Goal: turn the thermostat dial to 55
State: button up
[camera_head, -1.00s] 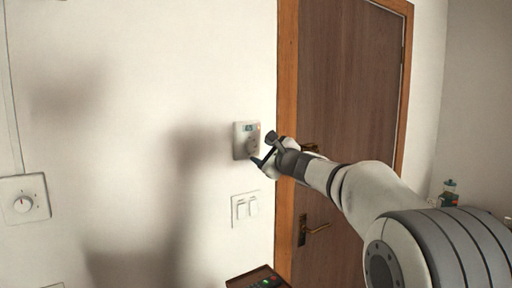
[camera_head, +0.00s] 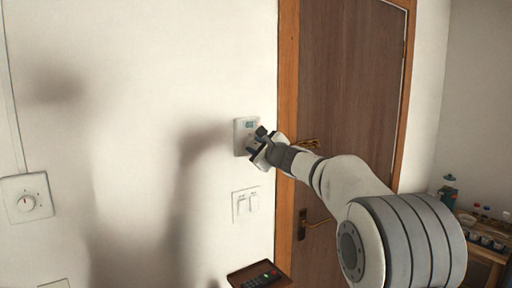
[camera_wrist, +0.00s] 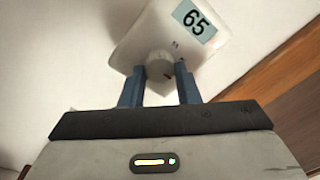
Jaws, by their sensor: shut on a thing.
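The thermostat (camera_head: 241,125) is a small white box on the wall, left of the door frame. In the wrist view its display (camera_wrist: 194,21) reads 65. Its round, pale dial (camera_wrist: 159,66) has a red mark at its right side. My gripper (camera_head: 254,141) is at the thermostat's front. In the wrist view its two blue-grey fingers (camera_wrist: 160,72) stand on either side of the dial and are shut on it. In the head view my gripper hides the dial and part of the thermostat's lower right.
A double light switch (camera_head: 245,205) is on the wall below the thermostat. Another wall dial (camera_head: 26,201) is at far left. A brown wooden door (camera_head: 350,90) is to the right. A remote (camera_head: 262,280) lies on a small shelf at the bottom. A stocked table (camera_head: 483,248) stands at far right.

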jog(key=shift+a, duration=0.1)
jog(key=c, duration=0.4)
jog(key=shift+f, duration=0.1)
jog(key=shift+f+b, duration=0.1)
jog(key=shift+b, duration=0.35)
